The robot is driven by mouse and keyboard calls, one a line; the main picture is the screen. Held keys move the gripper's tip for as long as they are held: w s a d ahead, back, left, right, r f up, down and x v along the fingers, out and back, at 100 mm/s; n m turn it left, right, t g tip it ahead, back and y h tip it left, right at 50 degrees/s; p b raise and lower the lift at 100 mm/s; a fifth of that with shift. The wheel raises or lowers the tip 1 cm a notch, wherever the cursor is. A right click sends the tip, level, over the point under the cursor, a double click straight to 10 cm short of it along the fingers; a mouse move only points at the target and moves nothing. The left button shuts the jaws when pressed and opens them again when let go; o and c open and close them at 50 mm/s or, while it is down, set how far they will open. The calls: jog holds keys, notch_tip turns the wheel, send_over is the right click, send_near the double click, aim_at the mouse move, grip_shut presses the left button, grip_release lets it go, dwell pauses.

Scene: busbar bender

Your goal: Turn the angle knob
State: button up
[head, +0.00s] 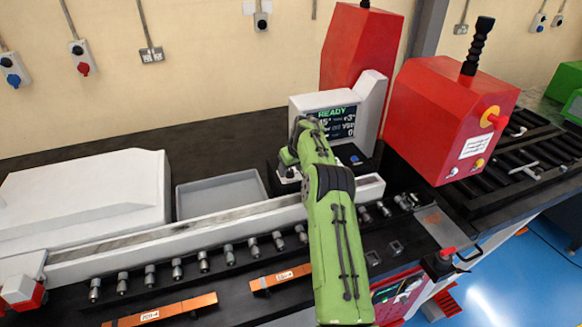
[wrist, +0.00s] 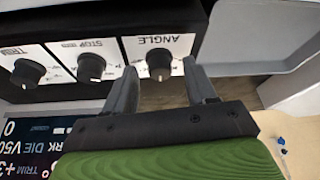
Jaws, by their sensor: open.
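The angle knob (wrist: 159,64) is a black round knob on a white panel marked ANGLE (wrist: 165,46), seen upside down in the wrist view. My gripper (wrist: 163,80) is open, with one grey finger on each side of the angle knob's position. I cannot tell whether the fingers touch the knob. In the head view my green arm reaches to the panel below the display (head: 330,117), which reads READY, and hides the knobs and my fingertips.
A stop knob (wrist: 91,68) and a trim knob (wrist: 27,73) stand beside the angle knob. A grey tray (head: 222,192) lies left of the arm. A red machine housing (head: 435,115) stands to the right. Rollers (head: 203,262) and orange bars (head: 165,311) lie in front.

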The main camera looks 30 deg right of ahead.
jog(key=shift+w+f, duration=0.2)
jog(key=shift+f, duration=0.05)
jog(key=shift+s, duration=0.1)
jog(key=c, duration=1)
jog(key=m+h, duration=0.1)
jog(key=m, duration=0.2)
jog(key=shift+a+m+g, duration=0.15)
jog(key=shift+m+g, duration=0.15)
jog(key=shift+r+m+g+h+p, duration=0.15)
jog(key=shift+m+h+p, duration=0.3)
jog(key=shift+m, duration=0.6)
jog(key=shift+f+m+g+h+p, duration=0.1)
jog(key=shift+m+g+h+p, duration=0.35)
jog(key=shift+m, duration=0.6)
